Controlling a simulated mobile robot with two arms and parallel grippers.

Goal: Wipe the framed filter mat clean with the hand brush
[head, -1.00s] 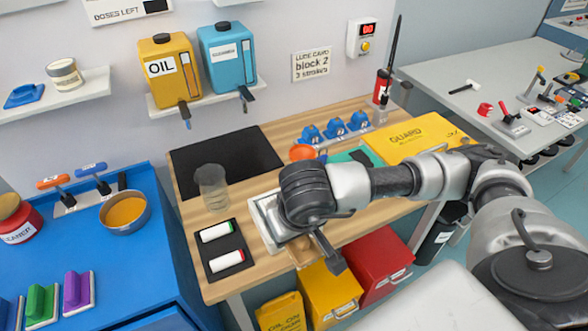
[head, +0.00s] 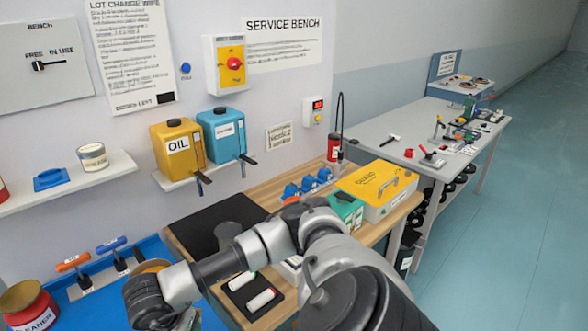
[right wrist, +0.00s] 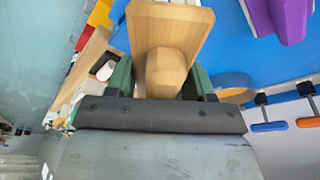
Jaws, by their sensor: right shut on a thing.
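My right gripper (right wrist: 164,78) is shut on the wooden hand brush (right wrist: 172,18), with a green finger on each side of its handle. The brush's bristles cannot be made out. In the head view my right arm reaches left across the wooden bench, its wrist over the blue table; the fingers and brush are hidden there. The framed filter mat (head: 291,267) is mostly hidden behind my arm; only a pale piece of its frame shows beside the black tray. Its surface cannot be judged. My left gripper is not in view.
The blue table (head: 85,308) carries a red cleaner jar (head: 28,304) and orange and blue handles. In the wrist view a purple block (right wrist: 281,18) stands nearby.

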